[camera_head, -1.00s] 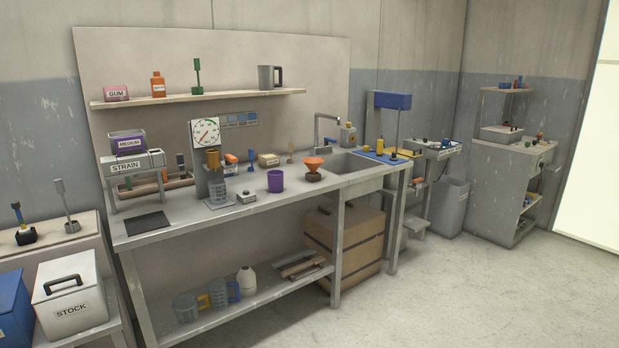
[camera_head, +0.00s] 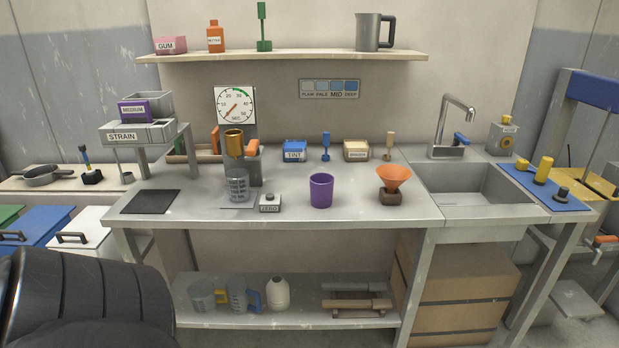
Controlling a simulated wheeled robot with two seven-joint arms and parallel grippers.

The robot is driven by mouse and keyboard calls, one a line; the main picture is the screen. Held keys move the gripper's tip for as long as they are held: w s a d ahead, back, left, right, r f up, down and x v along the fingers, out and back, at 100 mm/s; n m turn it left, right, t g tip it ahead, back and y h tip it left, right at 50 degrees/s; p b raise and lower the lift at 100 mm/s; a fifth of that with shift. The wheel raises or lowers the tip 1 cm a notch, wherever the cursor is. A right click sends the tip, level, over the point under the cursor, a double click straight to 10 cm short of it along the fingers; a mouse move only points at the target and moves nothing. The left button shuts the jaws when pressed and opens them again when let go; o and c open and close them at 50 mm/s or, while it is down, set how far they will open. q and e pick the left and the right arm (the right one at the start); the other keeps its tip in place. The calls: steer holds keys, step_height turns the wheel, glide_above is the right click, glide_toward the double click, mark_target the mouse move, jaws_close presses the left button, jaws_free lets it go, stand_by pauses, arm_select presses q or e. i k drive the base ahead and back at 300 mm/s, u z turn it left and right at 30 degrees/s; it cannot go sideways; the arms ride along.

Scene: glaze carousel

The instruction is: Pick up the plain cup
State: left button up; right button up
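A plain purple cup (camera_head: 321,190) stands upright on the grey bench, near the middle, with no markings visible on it. A clear graduated beaker (camera_head: 237,186) stands to its left under a brass-coloured cup (camera_head: 234,143) on a stand. Neither of my grippers is in view. A large black rounded part, which seems to be my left arm, fills the lower left corner, and nothing touches the purple cup.
A small grey box with a button (camera_head: 270,203) sits left of the purple cup. An orange funnel (camera_head: 394,178) on a brown base stands to its right, before the sink (camera_head: 470,187). The bench front (camera_head: 340,219) is clear. A shelf (camera_head: 290,56) hangs above.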

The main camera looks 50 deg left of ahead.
mark_target(322, 191)
steer(key=u, duration=1.05)
steer(key=i, duration=1.2)
steer(key=u, duration=1.1)
